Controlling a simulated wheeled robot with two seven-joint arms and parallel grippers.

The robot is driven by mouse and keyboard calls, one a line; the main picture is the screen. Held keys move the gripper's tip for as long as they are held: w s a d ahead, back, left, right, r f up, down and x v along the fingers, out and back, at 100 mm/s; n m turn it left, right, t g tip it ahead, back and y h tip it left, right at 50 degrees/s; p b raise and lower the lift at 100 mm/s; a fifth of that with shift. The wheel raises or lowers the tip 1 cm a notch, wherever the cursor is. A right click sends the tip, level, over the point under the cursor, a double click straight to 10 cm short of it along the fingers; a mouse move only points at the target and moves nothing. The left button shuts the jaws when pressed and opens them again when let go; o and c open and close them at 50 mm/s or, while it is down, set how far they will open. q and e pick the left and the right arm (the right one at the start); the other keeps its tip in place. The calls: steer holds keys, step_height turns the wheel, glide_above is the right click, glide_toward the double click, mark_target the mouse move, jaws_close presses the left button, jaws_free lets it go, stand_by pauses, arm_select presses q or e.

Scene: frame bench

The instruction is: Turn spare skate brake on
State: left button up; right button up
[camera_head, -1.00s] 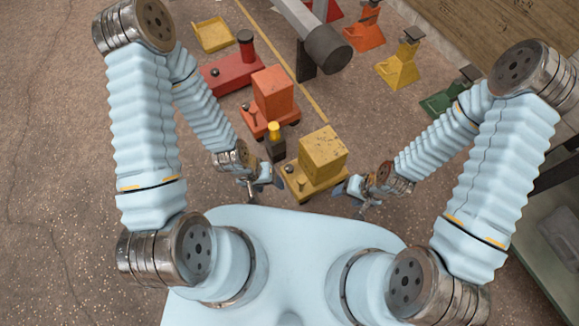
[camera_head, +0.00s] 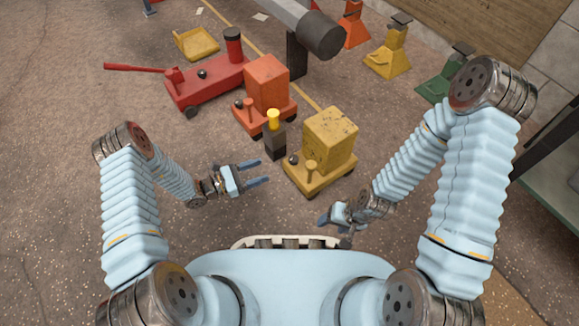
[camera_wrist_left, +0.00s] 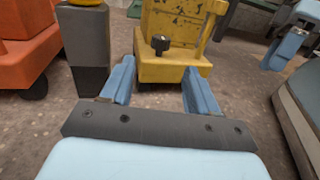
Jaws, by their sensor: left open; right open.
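A yellow skate (camera_head: 310,182) carries a worn yellow block (camera_head: 332,137). It has a black knob (camera_head: 293,160) and a yellow peg (camera_head: 311,170) on its near end. An orange skate (camera_head: 262,118) with an orange block stands behind it. I cannot tell which skate is the spare. My left gripper (camera_head: 260,173) is open and empty, left of the yellow skate and apart from it. In the left wrist view the black knob (camera_wrist_left: 160,43) shows beyond the gap between its fingers (camera_wrist_left: 160,72). My right gripper (camera_head: 334,229) is open, below the yellow skate, and partly unclear.
A dark post (camera_head: 274,143) with a yellow cap stands between the two skates. A red jack (camera_head: 205,84) with a long handle lies behind left. A yellow tray (camera_head: 196,44) and several jack stands (camera_head: 388,58) are farther back. The floor at left is clear.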

mark_target(294, 158)
arm_select(q)
steer(key=b+x, duration=0.1)
steer(key=x, duration=1.2)
steer(key=shift+s+d+b, duration=0.1)
steer(key=shift+s+b, duration=0.05)
steer(key=shift+b, duration=0.2)
steer(key=c, duration=0.9)
